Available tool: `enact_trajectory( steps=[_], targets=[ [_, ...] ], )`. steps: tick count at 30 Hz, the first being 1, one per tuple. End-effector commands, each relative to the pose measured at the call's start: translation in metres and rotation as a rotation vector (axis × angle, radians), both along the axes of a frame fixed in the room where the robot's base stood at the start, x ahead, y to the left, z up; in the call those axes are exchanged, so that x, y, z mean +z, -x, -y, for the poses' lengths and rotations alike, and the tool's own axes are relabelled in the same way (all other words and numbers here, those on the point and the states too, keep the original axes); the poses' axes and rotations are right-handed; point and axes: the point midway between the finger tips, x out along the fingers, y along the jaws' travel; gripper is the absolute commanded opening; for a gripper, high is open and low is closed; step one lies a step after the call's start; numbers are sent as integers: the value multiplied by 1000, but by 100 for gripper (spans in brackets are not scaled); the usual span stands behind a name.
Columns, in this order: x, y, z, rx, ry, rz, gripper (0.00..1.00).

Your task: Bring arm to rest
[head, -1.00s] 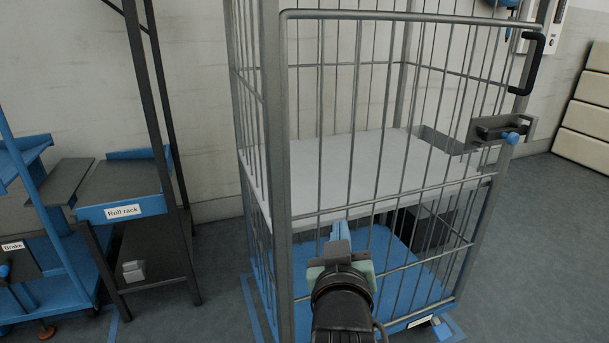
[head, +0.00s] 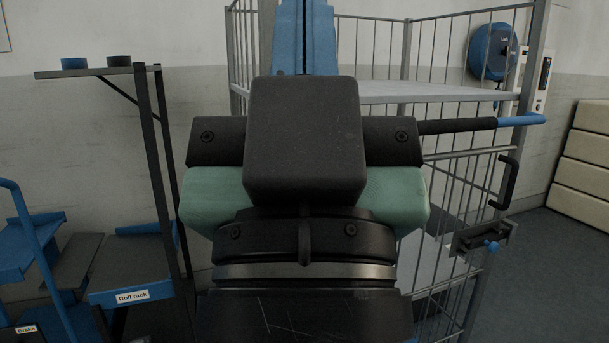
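My gripper (head: 305,38) fills the middle of the head view, raised close to the camera. Its dark body and green side pads are large, and its two blue fingers point up, side by side with only a thin line between them. They look shut, and nothing shows between them, though the tips reach the top edge of the picture. The gripper hides the middle of the wire cage (head: 408,60) behind it.
The cage has a pale shelf (head: 430,92), a black handle (head: 505,182) and a latch (head: 482,236) at right. A blue-tipped bar (head: 520,119) juts out to the right. The labelled roll rack (head: 132,297) stands left. Floor (head: 555,270) at right is clear.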

Motion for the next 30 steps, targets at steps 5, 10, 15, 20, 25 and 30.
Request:
enact_trajectory(
  steps=[5, 10, 15, 20, 25, 30],
  targets=[
    [74, -1, 0, 0, 0, -2, 0],
    [127, -1, 0, 1, 1, -2, 0],
    [180, -1, 0, 1, 1, -2, 0],
    [222, -1, 0, 1, 1, -3, 0],
    [244, -1, -1, 1, 1, -3, 0],
    [248, -1, -1, 1, 1, -3, 0]
  ],
)
